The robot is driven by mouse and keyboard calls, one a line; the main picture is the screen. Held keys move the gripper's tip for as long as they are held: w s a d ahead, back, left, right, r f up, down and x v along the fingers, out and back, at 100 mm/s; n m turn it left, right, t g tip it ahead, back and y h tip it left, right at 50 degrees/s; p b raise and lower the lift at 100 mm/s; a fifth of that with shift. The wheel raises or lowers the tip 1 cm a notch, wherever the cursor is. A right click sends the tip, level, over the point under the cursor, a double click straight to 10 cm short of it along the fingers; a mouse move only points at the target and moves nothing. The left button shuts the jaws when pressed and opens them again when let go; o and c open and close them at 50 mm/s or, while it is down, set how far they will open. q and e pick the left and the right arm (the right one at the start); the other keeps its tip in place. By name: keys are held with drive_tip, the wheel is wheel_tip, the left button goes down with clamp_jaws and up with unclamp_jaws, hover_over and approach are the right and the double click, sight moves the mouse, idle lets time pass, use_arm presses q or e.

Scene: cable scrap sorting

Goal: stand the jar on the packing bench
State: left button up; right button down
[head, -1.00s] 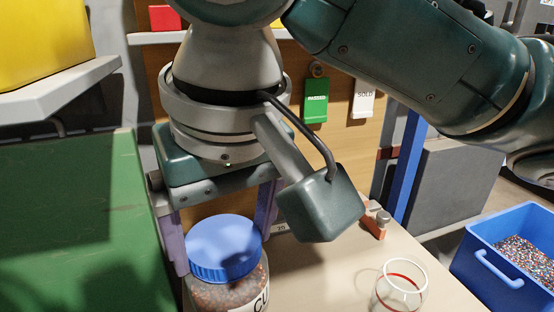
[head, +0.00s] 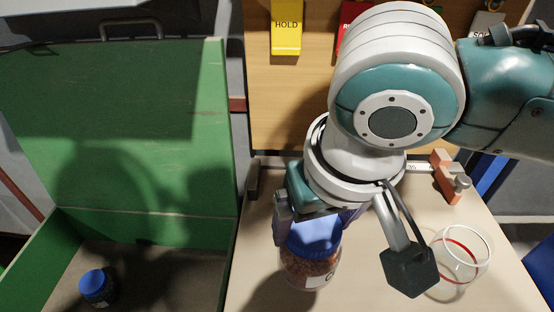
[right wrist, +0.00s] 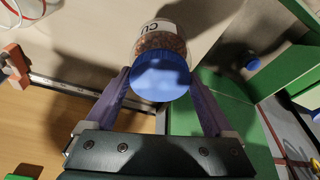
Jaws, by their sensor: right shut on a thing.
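The jar (head: 310,268) has a blue lid, clear walls, brown-red granules inside and a white label reading "CU". My right gripper (head: 308,228) is shut on it from above, and the jar hangs upright below the wrist. In the right wrist view the two purple fingers (right wrist: 160,82) lie on either side of the jar's blue lid (right wrist: 160,75). The jar is over the left part of a pale bench top (head: 385,290). I cannot tell whether its base touches the bench. My left gripper is not in view.
An open glass vessel with a red ring (head: 460,258) stands right of the jar. An orange clamp (head: 447,180) sits at the bench's back edge. Left is a green-walled bin (head: 140,140) holding another blue-lidded jar (head: 97,290). A yellow HOLD tag (head: 287,28) hangs behind.

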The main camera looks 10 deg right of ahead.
drive_tip(key=shift+s+b+x, duration=0.2)
drive_tip(key=shift+b+x, duration=0.05)
drive_tip(key=shift+x, duration=0.6)
drive_tip(key=shift+s+b+x, duration=0.2)
drive_tip(key=shift+x, duration=0.7)
drive_tip(key=shift+s+b+x, duration=0.2)
drive_tip(key=shift+b+x, duration=0.05)
drive_tip(key=shift+x, duration=0.6)
drive_tip(key=shift+f, duration=0.3)
unclamp_jaws()
drive_tip(key=shift+f, duration=0.1)
